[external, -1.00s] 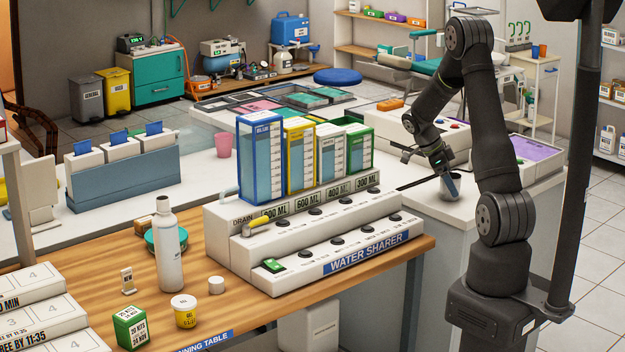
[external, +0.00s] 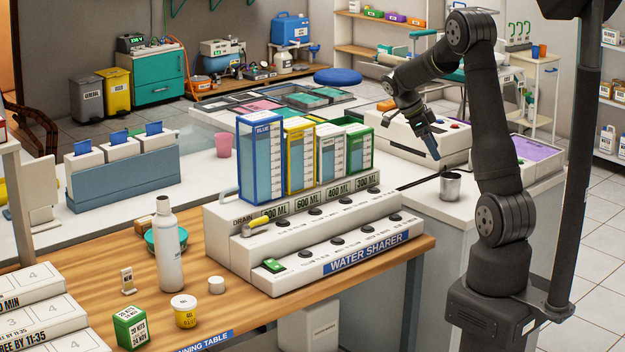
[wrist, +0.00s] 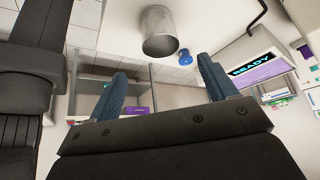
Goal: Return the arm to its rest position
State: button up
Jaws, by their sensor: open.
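My gripper (external: 432,146) is open and empty, raised above the white counter at the right. Its two blue-grey fingers show apart in the wrist view (wrist: 160,92), with nothing between them. A metal cup (external: 450,187) stands upright on the counter below my gripper, apart from it. The cup also shows near the top of the wrist view (wrist: 160,32). My arm is bent at the elbow, which is high above my base.
The water sharer (external: 320,235) with several coloured columns stands on the wooden table, left of my arm. A white box with a purple top (external: 535,150) is behind my upper arm. A white bottle (external: 168,245) stands on the table.

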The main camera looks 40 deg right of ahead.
aim_at(451, 173)
jog(key=shift+a+r, duration=0.1)
jog(key=shift+r, duration=0.05)
jog(key=x, duration=1.2)
jog(key=shift+s+f, duration=0.1)
jog(key=shift+f, duration=0.3)
notch_tip(451, 173, up, 3)
jog(key=shift+f, duration=0.1)
jog(key=shift+r, duration=0.6)
jog(key=shift+f, duration=0.15)
